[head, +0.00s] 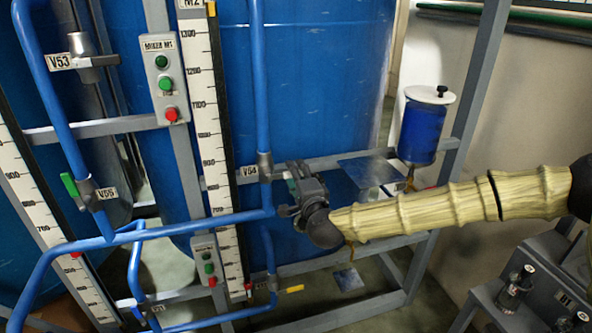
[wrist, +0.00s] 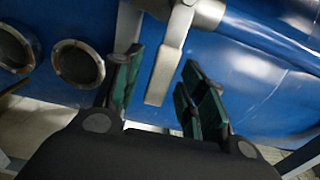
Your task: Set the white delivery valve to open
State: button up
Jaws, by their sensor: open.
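A pale grey-white valve handle (wrist: 168,72) hangs from a grey valve body (wrist: 205,12) in the wrist view. My gripper (wrist: 160,66) is open, with one green-padded finger on each side of the handle; a gap shows on both sides. In the head view my gripper (head: 287,187) is just right of the valve body (head: 265,166) beside the label V54 (head: 249,171). The handle is hidden behind my gripper there. No label reading "delivery" is legible.
A frame bar (head: 335,162) runs behind my gripper. A blue container (head: 423,130) stands to the right. Two round pipe ends (wrist: 78,64) show in the wrist view.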

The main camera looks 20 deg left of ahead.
jog(key=shift+w+a, duration=0.2)
jog(key=shift+w, duration=0.1)
grip_shut()
